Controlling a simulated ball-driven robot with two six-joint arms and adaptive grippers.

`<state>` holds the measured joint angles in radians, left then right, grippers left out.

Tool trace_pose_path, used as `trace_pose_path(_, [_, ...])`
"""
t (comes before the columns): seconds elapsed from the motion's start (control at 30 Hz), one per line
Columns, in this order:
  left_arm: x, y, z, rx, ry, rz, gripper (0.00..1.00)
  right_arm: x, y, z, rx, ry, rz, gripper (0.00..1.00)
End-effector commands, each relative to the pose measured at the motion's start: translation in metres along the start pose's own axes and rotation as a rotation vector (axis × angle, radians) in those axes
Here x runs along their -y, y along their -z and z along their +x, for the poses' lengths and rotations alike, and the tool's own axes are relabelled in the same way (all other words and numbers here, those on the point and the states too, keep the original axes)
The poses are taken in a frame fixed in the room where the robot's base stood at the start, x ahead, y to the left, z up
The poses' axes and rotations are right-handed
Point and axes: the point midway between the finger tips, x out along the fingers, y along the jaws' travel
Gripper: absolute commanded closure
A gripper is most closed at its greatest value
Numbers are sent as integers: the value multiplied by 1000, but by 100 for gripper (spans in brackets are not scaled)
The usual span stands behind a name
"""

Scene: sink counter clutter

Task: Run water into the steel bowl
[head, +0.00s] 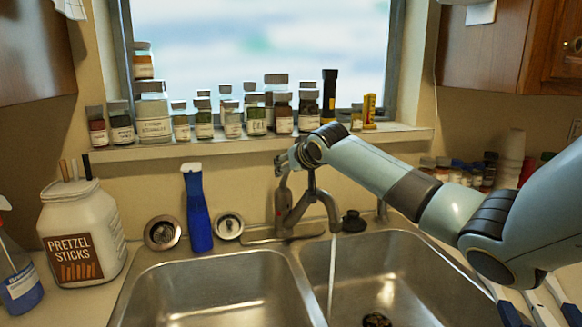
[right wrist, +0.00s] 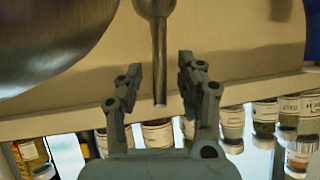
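The steel faucet (head: 325,203) stands behind a double steel sink. A thin water stream (head: 332,275) falls from its spout along the left side of the right basin (head: 410,277). The left basin (head: 225,290) is beside it. I see no separate bowl in the head view. My right gripper (head: 287,161) is above the faucet at its lever. In the right wrist view, the faucet lever (right wrist: 160,55) lies between the open fingers of my right gripper (right wrist: 158,72), with gaps on both sides. My left gripper is not in view.
A blue bottle (head: 197,215) stands behind the left basin. A pretzel jar (head: 82,232) and a spray bottle (head: 18,270) stand at left. Several small jars (head: 204,122) line the windowsill (head: 230,147). A drain (head: 377,320) shows in the right basin.

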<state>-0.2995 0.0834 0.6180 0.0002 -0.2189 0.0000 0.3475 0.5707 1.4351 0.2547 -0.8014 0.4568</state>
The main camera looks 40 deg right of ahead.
Motion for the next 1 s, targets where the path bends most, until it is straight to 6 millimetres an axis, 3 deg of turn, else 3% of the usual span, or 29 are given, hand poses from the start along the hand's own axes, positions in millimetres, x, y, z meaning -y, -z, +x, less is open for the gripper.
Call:
trace_pose_path(0.17, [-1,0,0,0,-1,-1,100,-1,0,-15,-1,-1,-4,62])
trace_pose_path(0.6, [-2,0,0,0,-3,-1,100,-2,0,-102,-1,-2,-7,62])
trace_pose_path(0.77, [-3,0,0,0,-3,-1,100,-1,0,-117,0,-1,-3,62])
trace_pose_path(1.0, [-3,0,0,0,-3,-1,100,0,0,-119,0,-1,0,62])
